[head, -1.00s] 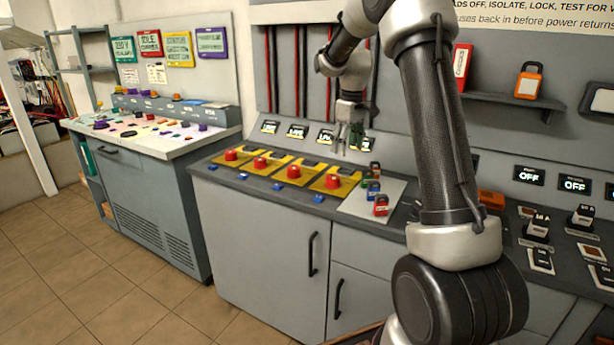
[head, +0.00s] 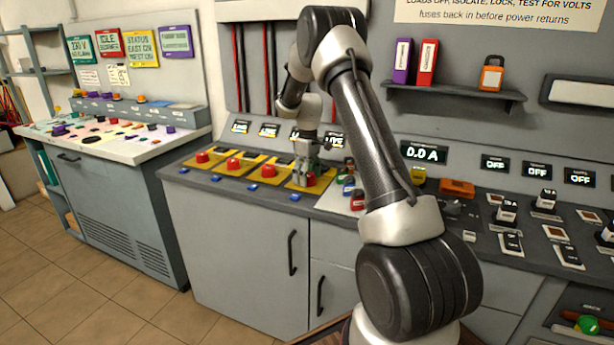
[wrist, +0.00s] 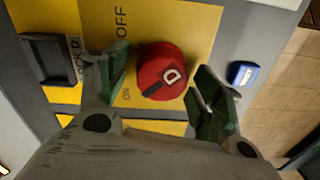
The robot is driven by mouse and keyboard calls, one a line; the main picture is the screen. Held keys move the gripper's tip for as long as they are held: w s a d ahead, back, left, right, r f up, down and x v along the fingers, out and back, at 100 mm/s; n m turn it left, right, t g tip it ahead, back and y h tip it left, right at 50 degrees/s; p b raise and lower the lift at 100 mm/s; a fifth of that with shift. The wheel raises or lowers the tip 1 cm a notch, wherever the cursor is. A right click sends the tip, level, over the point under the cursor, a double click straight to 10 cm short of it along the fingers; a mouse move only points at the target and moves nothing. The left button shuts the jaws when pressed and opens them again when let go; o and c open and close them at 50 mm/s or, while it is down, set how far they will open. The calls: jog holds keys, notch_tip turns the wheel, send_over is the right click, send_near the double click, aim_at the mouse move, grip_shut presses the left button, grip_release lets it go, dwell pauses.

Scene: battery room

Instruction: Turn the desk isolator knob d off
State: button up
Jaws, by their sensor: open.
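The red knob D (wrist: 163,75) sits on a yellow plate between the spread fingers of my gripper (wrist: 163,62) in the wrist view. Its dark mark lies at the lower left, on the side of the printed "ON"; "OFF" is printed farther up. One green-padded finger is at each side of the knob, and I cannot tell whether either touches it. In the head view my gripper (head: 305,175) is down over the last yellow plate at the right of the row, with knob D (head: 311,180) partly hidden by the fingers.
Three other red knobs, such as the nearest one (head: 269,171), stand in a row to the left. A black lock bracket (wrist: 48,58) and a blue tag (wrist: 242,73) flank knob D. Small coloured padlocks (head: 357,200) stand close to the right.

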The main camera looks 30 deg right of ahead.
jog(key=shift+c, duration=0.2)
jog(key=c, duration=1)
jog(key=shift+m, duration=0.4)
jog(key=m, duration=0.3)
jog(key=shift+d+m, duration=0.1)
jog(key=shift+m, duration=0.3)
jog(key=m, duration=0.4)
jog(key=shift+d+m, duration=0.1)
jog(key=shift+m, duration=0.2)
jog(key=m, duration=0.4)
jog(key=shift+s, duration=0.1)
jog(key=m, duration=0.4)
jog(key=shift+m+t, duration=0.3)
